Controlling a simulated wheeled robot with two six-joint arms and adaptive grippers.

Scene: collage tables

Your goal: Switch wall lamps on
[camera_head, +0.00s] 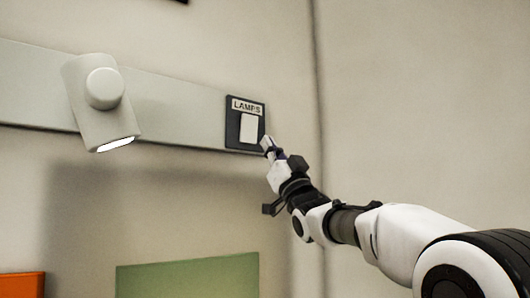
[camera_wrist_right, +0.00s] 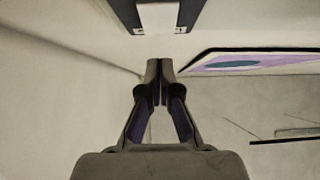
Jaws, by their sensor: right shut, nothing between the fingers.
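A dark switch plate (camera_head: 232,130) marked "LAMPS" with a white rocker (camera_head: 249,127) is on the pale wall rail at centre. A white wall lamp (camera_head: 90,105) hangs on the same rail to the left, and its lower face shows bright white. My right gripper (camera_head: 268,144) is shut and empty, its tips at the lower right edge of the plate; whether they touch it I cannot tell. In the right wrist view the closed fingertips (camera_wrist_right: 160,66) point at the wall just below the plate (camera_wrist_right: 191,14) and rocker (camera_wrist_right: 158,16). My left gripper is not in view.
The pale rail (camera_head: 185,105) runs along the wall. A green panel (camera_head: 190,278) and an orange one (camera_head: 22,286) are below. A wall corner stands right of the switch. A purple-and-white picture (camera_wrist_right: 250,62) shows in the right wrist view.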

